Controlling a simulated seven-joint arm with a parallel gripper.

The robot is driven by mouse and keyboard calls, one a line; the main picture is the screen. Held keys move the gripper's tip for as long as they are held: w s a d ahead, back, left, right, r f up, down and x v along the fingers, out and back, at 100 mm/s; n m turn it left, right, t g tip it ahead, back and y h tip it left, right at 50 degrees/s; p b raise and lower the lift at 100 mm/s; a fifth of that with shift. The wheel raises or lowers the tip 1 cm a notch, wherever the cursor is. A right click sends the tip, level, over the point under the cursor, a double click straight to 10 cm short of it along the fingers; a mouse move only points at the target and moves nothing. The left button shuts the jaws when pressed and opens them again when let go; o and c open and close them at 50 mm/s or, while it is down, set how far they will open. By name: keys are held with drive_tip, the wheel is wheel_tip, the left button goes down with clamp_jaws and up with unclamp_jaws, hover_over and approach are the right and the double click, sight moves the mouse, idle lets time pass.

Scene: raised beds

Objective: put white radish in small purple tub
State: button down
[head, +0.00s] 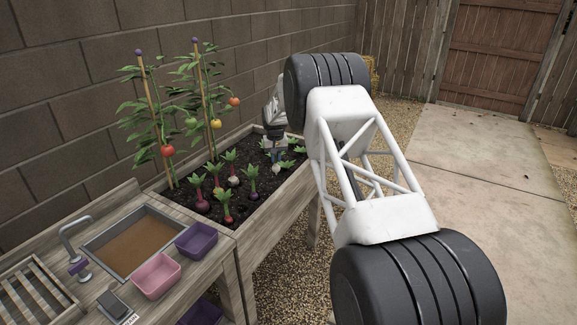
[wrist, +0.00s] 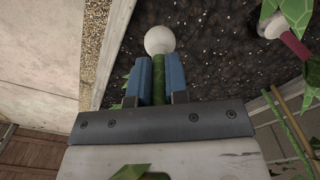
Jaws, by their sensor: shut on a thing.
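My gripper (wrist: 160,82) is shut on the green stem of a white radish (wrist: 160,40). In the wrist view its round white bulb shows just beyond the blue fingertips; I cannot tell whether it touches the soil. In the head view my gripper (head: 276,145) is low over the far right part of the planted bed, where the held radish is hard to make out. The small purple tub (head: 197,240) stands on the wooden bench at the near end of the bed, right of the sink. It looks empty.
A pink tub (head: 157,277) stands beside the purple one, near a brown basin (head: 133,243) with a tap. Several root vegetables, including a pale one (head: 233,181), and two staked tomato plants (head: 160,120) stand in the bed. A block wall runs behind.

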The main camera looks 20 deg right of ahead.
drive_tip(key=w+a+f+n, duration=0.1)
drive_tip(key=w+a, duration=0.3)
drive_tip(key=a, duration=0.2)
drive_tip(key=s+a+r+n, duration=0.2)
drive_tip(key=s+a+r, duration=0.1)
drive_tip(key=s+a, duration=0.55)
drive_tip(key=s+a+r+n, duration=0.1)
drive_tip(key=s+a+r, duration=0.3)
drive_tip(key=s+a, duration=0.4)
drive_tip(key=s+a+r+n, duration=0.1)
drive_tip(key=s+a, duration=0.4)
drive_tip(key=s, duration=0.4)
drive_tip(key=s+a+r+n, duration=0.1)
drive_tip(key=s+a+n, duration=0.1)
drive_tip(key=s+a, duration=0.4)
drive_tip(key=s, duration=0.4)
drive_tip(key=shift+r, duration=0.3)
drive_tip(key=shift+a+f, duration=0.1)
drive_tip(key=shift+f, duration=0.05)
wheel_tip(320, 180, down, 7)
drive_tip(key=c, duration=1.1)
unclamp_jaws()
